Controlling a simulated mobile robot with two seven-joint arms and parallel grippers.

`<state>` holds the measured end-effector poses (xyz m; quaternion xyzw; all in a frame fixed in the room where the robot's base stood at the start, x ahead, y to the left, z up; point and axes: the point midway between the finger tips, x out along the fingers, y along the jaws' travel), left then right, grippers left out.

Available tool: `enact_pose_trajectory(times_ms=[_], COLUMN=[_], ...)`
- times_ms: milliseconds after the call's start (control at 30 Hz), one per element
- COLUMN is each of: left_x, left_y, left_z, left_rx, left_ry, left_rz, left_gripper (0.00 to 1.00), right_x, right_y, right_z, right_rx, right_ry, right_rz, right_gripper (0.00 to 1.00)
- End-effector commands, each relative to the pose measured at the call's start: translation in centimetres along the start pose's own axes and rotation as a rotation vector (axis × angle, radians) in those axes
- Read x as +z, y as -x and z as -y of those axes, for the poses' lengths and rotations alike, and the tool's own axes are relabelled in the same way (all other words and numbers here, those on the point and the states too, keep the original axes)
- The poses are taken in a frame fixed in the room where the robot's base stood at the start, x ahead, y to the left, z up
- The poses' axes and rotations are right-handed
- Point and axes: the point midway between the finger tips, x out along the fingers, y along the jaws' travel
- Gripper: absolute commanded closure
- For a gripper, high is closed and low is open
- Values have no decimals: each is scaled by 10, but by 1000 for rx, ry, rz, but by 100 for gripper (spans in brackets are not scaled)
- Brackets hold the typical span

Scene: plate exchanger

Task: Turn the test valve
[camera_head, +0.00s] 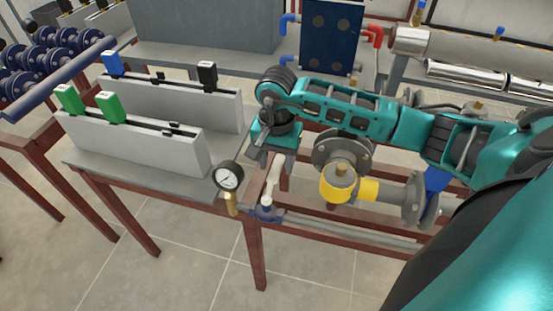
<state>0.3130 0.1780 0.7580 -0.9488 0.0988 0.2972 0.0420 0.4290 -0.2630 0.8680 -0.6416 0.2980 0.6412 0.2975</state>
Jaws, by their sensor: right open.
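The test valve (267,212) is a small blue fitting at the front right corner of the grey-topped table, with a pale lever (273,180) standing up from it. A round pressure gauge (229,176) on a brass stem stands just left of it. My right gripper (271,162) comes in from the right and points down over the lever. It is open, with its fingertips around or close beside the lever's top. I cannot tell whether they touch it. The gripper's body hides part of what lies behind. My left gripper is not in view.
Two grey panels (130,141) with green, blue and black handles stand on the table (100,168) to the left. A yellow-banded valve (339,184) and flanged pipe lie close right, under my right arm. A dark blue plate unit (331,38) stands behind. Tiled floor in front is clear.

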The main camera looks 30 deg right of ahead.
Motion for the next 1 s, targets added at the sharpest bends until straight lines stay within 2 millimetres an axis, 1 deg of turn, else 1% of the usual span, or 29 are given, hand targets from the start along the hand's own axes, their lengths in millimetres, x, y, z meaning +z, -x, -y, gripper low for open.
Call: enact_pose_trajectory(times_ms=[167, 700, 1000], left_x=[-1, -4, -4], left_y=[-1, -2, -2], left_z=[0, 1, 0], left_rx=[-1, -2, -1], left_ry=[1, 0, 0], left_rz=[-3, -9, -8], left_gripper=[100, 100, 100], right_x=[0, 0, 0], right_y=[0, 0, 0], right_z=[0, 0, 0], right_rx=[0, 0, 0], right_ry=[0, -1, -1], right_rz=[0, 0, 0], right_gripper=[49, 100, 100])
